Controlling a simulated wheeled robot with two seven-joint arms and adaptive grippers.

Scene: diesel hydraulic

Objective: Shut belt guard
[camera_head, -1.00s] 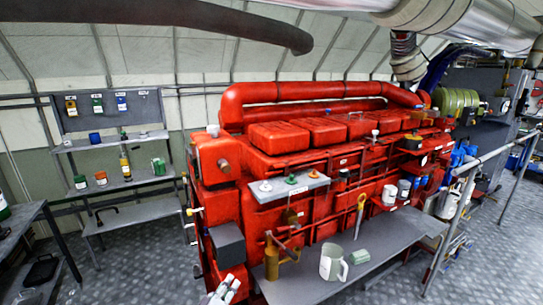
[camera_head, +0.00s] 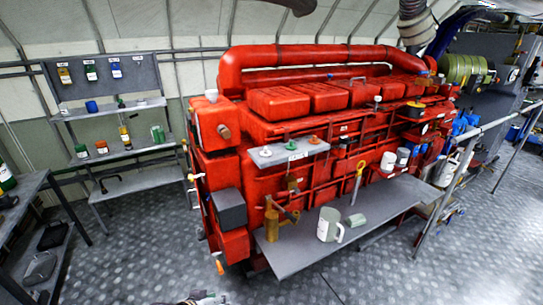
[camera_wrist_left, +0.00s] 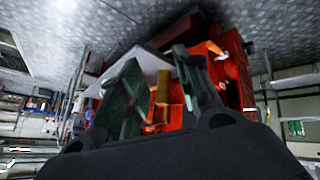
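The red engine (camera_head: 330,110) fills the middle of the head view. I cannot pick out the belt guard for certain on it. A dark grey box (camera_head: 229,208) sits on the engine's near left end. My left gripper (camera_wrist_left: 155,68) shows in the left wrist view with its two dark green fingers spread apart and nothing visibly held. Beyond the fingers are the red engine, the grey bench and a yellowish object, all apart from the gripper as far as I can see. A small gripper or arm part shows at the bottom edge of the head view. My right gripper is not identifiable.
A grey bench (camera_head: 293,258) in front of the engine holds a brass oil can (camera_head: 271,222), a pale jug (camera_head: 327,225) and a small can. A handrail (camera_head: 447,193) stands right. Shelves (camera_head: 128,155) stand left. The floor (camera_head: 130,240) in front is clear.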

